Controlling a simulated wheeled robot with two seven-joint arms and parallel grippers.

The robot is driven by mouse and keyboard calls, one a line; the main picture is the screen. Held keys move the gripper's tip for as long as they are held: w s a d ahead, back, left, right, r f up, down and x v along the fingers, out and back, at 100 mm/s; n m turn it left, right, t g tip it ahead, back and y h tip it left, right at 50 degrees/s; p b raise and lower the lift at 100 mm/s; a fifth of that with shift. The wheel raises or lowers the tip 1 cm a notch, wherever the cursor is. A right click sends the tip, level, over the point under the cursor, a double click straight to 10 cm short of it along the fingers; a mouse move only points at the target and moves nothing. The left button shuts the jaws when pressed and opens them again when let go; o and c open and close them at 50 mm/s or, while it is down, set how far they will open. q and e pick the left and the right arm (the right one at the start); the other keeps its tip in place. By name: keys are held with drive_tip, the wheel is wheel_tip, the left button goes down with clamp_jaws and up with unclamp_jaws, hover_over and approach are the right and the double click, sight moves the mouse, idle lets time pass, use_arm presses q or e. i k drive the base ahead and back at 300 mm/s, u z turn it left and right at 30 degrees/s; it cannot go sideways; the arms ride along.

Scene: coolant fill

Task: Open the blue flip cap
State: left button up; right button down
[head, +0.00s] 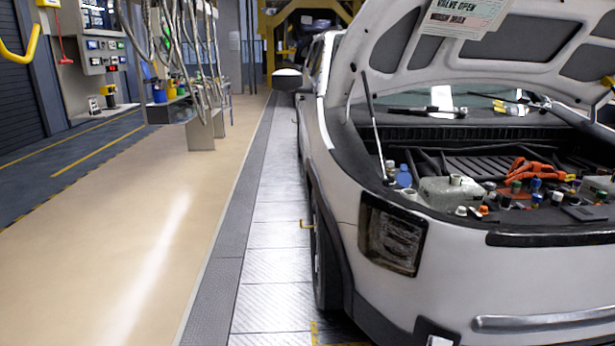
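A blue cap (404,177) stands at the left edge of the open engine bay, beside a white neck and a grey tank. It is small in the head view, and I cannot tell for sure whether its lid is open or shut. A smaller blue part (536,185) shows further right among several coloured caps. Neither of my grippers is in view.
The white car (455,260) stands at right with its hood (480,50) raised on a thin prop rod (371,120). Orange cables (530,170) lie in the bay. Hanging hoses (180,40) are at upper left. The beige floor (120,230) left of the car is clear.

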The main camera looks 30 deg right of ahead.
sight(404, 178)
drive_tip(key=u, duration=0.55)
drive_tip(key=i, duration=0.8)
drive_tip(key=z, duration=0.75)
drive_tip(key=i, duration=1.1)
drive_tip(key=z, duration=1.15)
